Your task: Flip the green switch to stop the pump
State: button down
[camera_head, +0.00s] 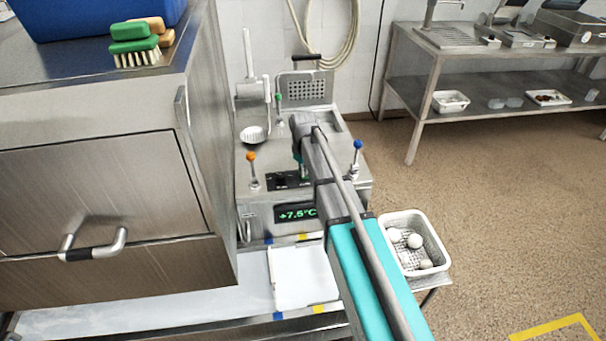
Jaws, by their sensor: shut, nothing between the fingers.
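A lever switch with a green knob (279,98) stands upright at the back left of a steel machine (262,182). Two similar levers are nearer the front: one with an orange knob (251,158) at the left, one with a blue knob (357,147) at the right. My arm reaches over the machine from the lower right. My gripper (304,174) hangs below the wrist, right of and nearer than the green lever, apart from it. It is shut and empty, mostly hidden by my arm.
A lit display (295,213) reads +7.5°C. A steel cabinet (100,170) stands close at the left. A white perforated basket (437,262) with white round items is at the lower right. A steel table (405,100) stands at the back right, with free floor before it.

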jog(key=shift+r+p, duration=3.5)
jog(key=shift+p, duration=0.05)
jog(key=s+d+m, duration=0.3)
jog(key=s+d, duration=0.2)
jog(key=s, duration=0.6)
jog(key=s+d+m, duration=0.4)
jog(key=s+d, duration=0.2)
jog(key=s, duration=0.5)
jog(key=shift+s+d, duration=0.3)
